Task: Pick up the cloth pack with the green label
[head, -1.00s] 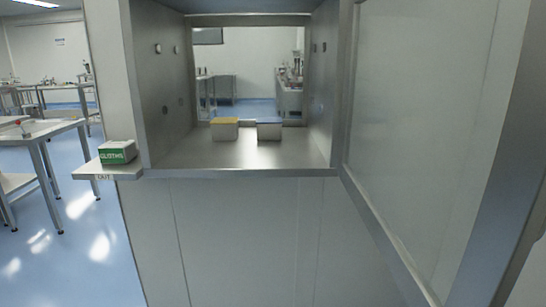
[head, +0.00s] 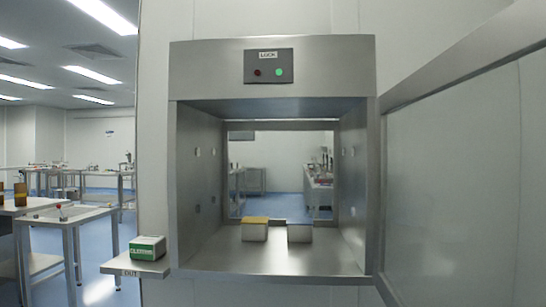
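The cloth pack with the green label (head: 148,249) is a small box-shaped pack with a whitish top. It sits on a small shelf (head: 136,268) at the lower left, just outside the pass-through chamber. The shelf's front edge bears dark lettering. My gripper is not in the head view, so its place and state are not shown.
The steel pass-through chamber (head: 272,72) has its door (head: 450,180) swung open to the right. A lock panel (head: 268,66) shows a lit green light. Tables (head: 62,222) stand at left.

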